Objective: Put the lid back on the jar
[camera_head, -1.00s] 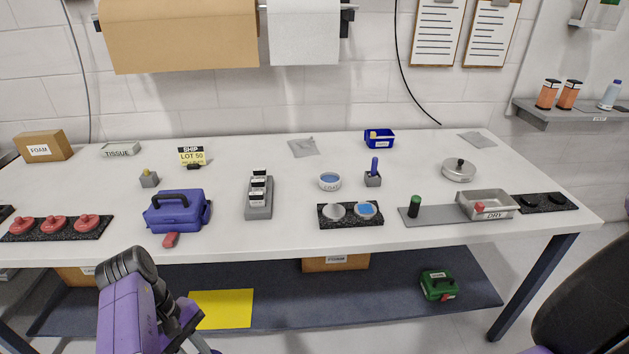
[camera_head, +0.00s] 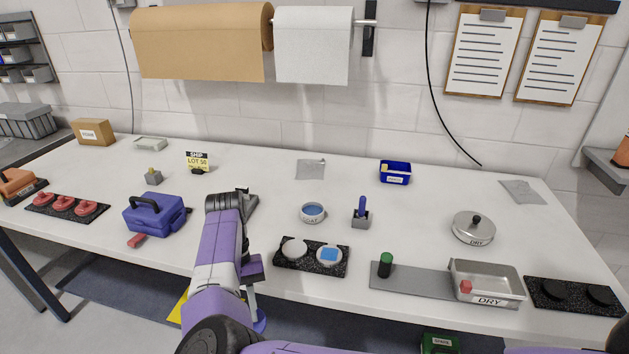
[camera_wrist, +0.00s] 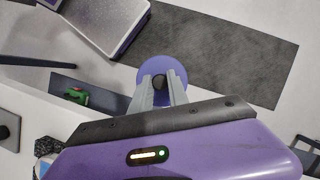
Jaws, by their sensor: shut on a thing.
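My gripper (camera_head: 251,301) is in front of the bench's front edge, pointing down. It is shut on the dark knob of a round purple-blue lid (camera_head: 259,323). The lid also shows in the wrist view (camera_wrist: 163,62), with the knob between the fingertips. No jar shows beneath the lid there. A low round white jar (camera_head: 313,214) with blue contents and a label stands open on the bench, beyond and to the right of my gripper. I cannot be sure it is the task's jar.
A black speckled mat (camera_head: 284,262) with two round pieces lies in front of the white jar. A blue stamp-like tool (camera_head: 361,213) stands right of it. A blue case (camera_head: 155,213) is at left. A silver tray (camera_head: 487,277) and a lidded pot (camera_head: 473,230) are at right.

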